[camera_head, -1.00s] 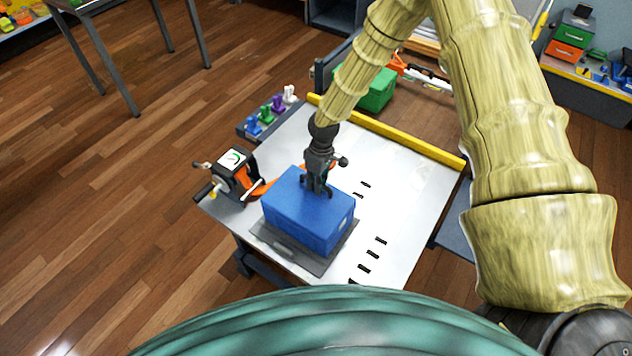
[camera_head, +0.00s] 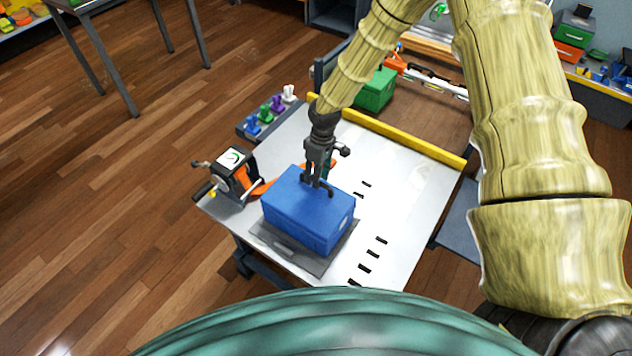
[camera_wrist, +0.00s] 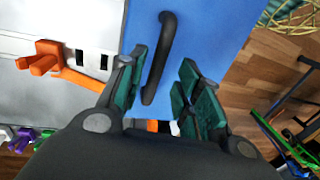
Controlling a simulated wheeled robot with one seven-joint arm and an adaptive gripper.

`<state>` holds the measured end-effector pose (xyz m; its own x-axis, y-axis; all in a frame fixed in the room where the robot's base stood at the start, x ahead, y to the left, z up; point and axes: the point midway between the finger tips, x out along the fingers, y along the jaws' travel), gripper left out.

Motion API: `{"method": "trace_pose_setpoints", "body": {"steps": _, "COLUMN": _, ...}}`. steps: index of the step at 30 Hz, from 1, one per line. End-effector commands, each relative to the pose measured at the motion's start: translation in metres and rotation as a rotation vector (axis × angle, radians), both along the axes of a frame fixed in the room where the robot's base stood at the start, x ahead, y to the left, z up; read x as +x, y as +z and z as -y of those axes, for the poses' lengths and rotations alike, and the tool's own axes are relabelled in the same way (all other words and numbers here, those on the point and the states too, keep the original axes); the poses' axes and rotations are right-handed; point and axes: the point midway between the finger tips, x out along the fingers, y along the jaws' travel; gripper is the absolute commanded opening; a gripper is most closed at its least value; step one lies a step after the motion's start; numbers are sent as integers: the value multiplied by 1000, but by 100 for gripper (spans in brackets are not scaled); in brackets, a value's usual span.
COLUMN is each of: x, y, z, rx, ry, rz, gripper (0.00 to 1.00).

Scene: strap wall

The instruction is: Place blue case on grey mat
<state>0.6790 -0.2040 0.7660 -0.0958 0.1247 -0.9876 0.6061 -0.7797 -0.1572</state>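The blue case (camera_head: 305,212) rests upright on the grey mat (camera_head: 286,247), on the front part of the light table. The mat shows along the case's front and right sides. In the wrist view, the case's blue top (camera_wrist: 205,40) and its black handle (camera_wrist: 160,58) lie in front of my fingers. My gripper (camera_head: 316,186) is just above the case's top. The wrist view shows the two green-padded fingers of my gripper (camera_wrist: 158,92) spread apart, with the handle between them and a gap on the right side. The case's underside is hidden.
A black and orange ratchet device (camera_head: 234,174) with an orange strap stands left of the case. A yellow bar (camera_head: 390,133) runs along the table's back edge, with a green box (camera_head: 376,90) behind it. Coloured clamps (camera_head: 266,112) stand back left. The table's right part is clear, with dark slots.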

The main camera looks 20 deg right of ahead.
Motion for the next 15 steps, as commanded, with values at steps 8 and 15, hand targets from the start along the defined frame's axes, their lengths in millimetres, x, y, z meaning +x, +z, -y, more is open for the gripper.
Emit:
{"method": "trace_pose_setpoints", "body": {"steps": 8, "x": 4, "y": 36, "z": 5, "rx": 0, "ry": -1, "rz": 2, "gripper": 34}}
{"method": "trace_pose_setpoints", "body": {"steps": 15, "x": 7, "y": 65, "z": 9, "rx": 0, "ry": 0, "rz": 1, "gripper": 34}}
